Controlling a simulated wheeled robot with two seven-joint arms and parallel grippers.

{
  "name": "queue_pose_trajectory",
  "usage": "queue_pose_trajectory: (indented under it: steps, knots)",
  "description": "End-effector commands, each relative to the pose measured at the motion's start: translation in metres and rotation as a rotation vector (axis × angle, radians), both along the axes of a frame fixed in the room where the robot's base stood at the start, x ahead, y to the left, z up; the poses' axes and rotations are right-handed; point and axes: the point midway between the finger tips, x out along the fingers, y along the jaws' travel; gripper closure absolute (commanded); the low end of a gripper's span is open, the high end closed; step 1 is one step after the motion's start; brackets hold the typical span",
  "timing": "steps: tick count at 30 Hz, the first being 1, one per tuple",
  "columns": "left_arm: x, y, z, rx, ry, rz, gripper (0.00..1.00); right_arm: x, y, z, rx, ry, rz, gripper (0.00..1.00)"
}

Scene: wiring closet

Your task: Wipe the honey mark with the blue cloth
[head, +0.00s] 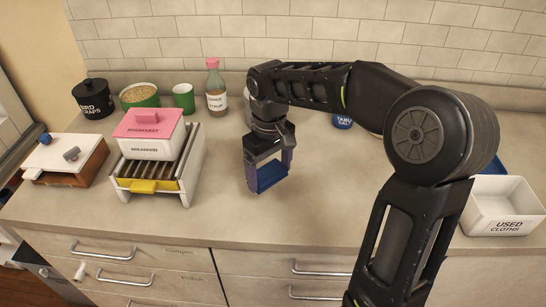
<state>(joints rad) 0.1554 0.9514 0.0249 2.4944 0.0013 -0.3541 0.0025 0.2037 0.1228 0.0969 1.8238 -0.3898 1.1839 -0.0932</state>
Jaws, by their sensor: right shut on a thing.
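My right gripper (269,174) is shut on the blue cloth (272,180). It points down at the middle of the counter, and the cloth shows as a blue strip between its fingers. The cloth is at or just above the counter top; I cannot tell whether it touches. I cannot make out a honey mark on the visible counter; the gripper, the cloth and my right arm cover part of the surface. My left gripper is not in view.
On the counter (230,225) stand a wooden box (88,164), a rack (195,165) bearing a pink-lidded box (150,122), a black canister (93,100), green cup (184,98), syrup bottle (216,92), salt jar (342,122) and white "USED CLOTHS" bin (503,213). The front middle is clear.

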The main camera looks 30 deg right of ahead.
Motion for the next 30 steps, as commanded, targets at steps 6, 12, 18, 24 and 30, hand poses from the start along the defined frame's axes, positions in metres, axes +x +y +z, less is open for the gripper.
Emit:
queue_pose_trajectory:
  steps: [6,12,18,24,30]
  knots:
    - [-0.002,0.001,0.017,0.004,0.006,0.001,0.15,0.001,0.001,0.022,0.0,0.001,0.0,0.73]
    - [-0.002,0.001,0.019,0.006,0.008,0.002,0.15,0.002,0.002,0.026,0.0,0.001,0.0,0.73]
    - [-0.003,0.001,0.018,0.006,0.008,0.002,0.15,0.002,0.001,0.025,0.0,0.001,0.0,0.73]
    - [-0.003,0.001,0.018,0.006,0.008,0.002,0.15,0.002,0.001,0.025,0.0,0.0,0.0,0.73]
    - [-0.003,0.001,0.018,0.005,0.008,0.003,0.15,0.004,0.004,0.024,0.0,0.001,-0.002,0.73]
